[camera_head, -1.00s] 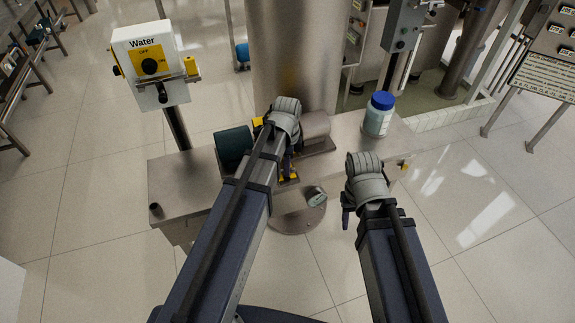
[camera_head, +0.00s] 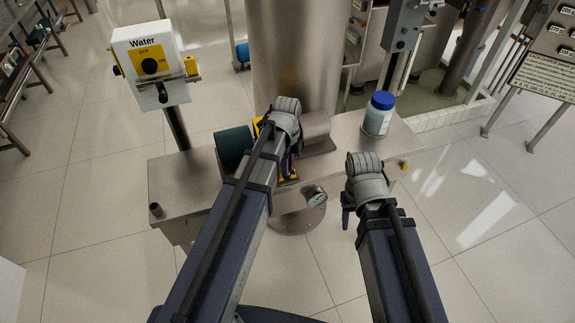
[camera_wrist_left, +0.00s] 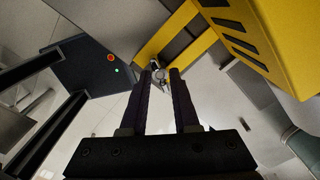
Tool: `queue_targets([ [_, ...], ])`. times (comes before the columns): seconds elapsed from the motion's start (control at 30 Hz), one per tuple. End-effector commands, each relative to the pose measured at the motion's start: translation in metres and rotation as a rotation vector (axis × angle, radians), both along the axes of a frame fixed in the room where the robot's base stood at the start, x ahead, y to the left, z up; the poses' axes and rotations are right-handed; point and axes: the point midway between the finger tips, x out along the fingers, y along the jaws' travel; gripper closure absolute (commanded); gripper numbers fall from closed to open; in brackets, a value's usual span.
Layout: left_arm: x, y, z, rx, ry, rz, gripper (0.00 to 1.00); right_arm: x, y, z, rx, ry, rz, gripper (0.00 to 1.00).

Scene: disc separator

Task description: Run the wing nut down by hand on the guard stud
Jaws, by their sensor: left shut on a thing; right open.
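My left gripper (camera_wrist_left: 160,72) is shut on a small metallic piece (camera_wrist_left: 159,75), which looks like the wing nut, at its fingertips in the left wrist view. The stud cannot be made out clearly there. A yellow guard frame (camera_wrist_left: 205,45) lies just beyond and to the right of the fingertips. In the head view the left wrist hides most of this spot, with a bit of yellow (camera_head: 289,178) showing beside it. My right gripper (camera_head: 347,213) is open and empty, in front of the bench and apart from everything.
The Water switch box (camera_head: 150,65) stands behind left. A big steel column (camera_head: 293,50) rises behind.

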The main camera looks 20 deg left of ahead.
Motion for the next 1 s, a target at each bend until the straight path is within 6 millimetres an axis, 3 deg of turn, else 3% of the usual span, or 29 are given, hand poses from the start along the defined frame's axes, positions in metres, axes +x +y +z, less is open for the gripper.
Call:
queue_targets([
  [0.33,0.0009,0.0003,0.0004,0.0,-0.002,-0.101,1.0,0.0,0.0,0.0004,0.0,0.0,0.0,0.5],
  [0.37,0.0009,0.0003,0.0004,0.0,-0.002,-0.101,0.69,0.0,0.0,0.0004,0.0,0.0,0.0,0.5],
  [0.63,0.0003,0.0,0.0001,-0.001,-0.001,-0.099,0.39,0.0,0.0,0.0001,0.0,0.0,0.0,0.5],
  [1.0,0.0,-0.0002,0.0023,-0.001,0.0,-0.099,0.36,-0.0001,0.0,0.0023,0.0,0.0,-0.001,0.5],
])
